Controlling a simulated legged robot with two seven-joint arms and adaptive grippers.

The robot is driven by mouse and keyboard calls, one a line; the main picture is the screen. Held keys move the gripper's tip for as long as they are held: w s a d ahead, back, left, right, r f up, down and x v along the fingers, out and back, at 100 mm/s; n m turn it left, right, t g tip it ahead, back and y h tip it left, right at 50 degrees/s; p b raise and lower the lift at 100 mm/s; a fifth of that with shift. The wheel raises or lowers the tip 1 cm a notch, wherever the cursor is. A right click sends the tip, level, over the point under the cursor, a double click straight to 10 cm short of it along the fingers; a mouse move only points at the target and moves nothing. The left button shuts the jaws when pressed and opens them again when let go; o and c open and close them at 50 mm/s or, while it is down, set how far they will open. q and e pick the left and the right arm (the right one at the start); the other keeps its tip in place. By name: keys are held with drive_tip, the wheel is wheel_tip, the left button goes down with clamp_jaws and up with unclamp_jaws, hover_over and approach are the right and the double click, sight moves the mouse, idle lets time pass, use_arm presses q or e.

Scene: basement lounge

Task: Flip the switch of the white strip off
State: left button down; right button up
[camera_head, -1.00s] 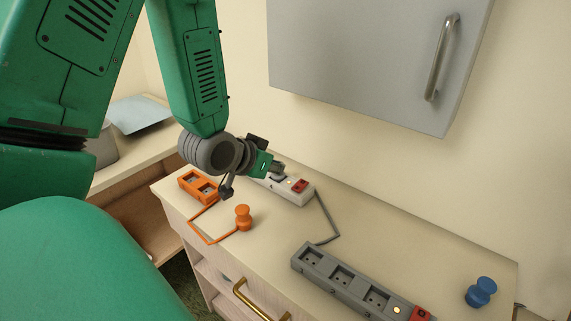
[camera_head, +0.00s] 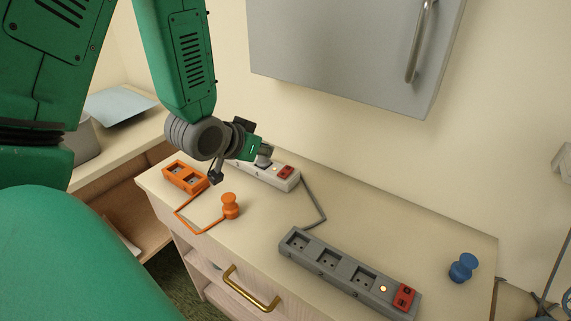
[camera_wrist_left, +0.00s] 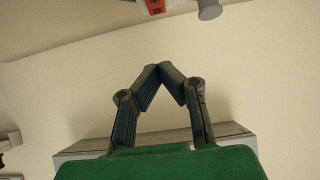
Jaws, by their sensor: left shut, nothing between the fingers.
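The white strip (camera_head: 264,178) lies at the back of the cabinet top in the head view, with a red switch (camera_head: 286,171) at its right end. A small light beside the switch seems lit; the switch's tilt is too small to tell. My left gripper (camera_head: 266,160) is shut and empty, over the strip just left of the switch, and hides part of the strip. I cannot tell whether it touches. In the left wrist view the gripper's fingertips (camera_wrist_left: 166,70) meet over a cream surface. My right gripper is not in view.
A grey strip (camera_head: 320,271) with a lit light and red switch lies in front. An orange strip (camera_head: 184,177), an orange knob-shaped object (camera_head: 231,206) and a blue one (camera_head: 463,267) are also on the top. A grey wall cabinet (camera_head: 340,50) hangs above.

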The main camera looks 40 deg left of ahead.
use_arm(q)
hover_over(286, 171)
drive_tip(key=f, duration=0.6)
drive_tip(key=shift+s+f, duration=0.2)
drive_tip(key=shift+f, duration=0.05)
wheel_tip(286, 171, down, 2)
drive_tip(key=shift+w+f, duration=0.1)
drive_tip(key=shift+f, duration=0.15)
drive_tip(key=shift+f+b, duration=0.3)
drive_tip(key=shift+f, duration=0.45)
drive_tip(key=shift+s+d+f, duration=0.1)
drive_tip(key=shift+s+d, duration=0.05)
drive_tip(key=shift+s, duration=0.7)
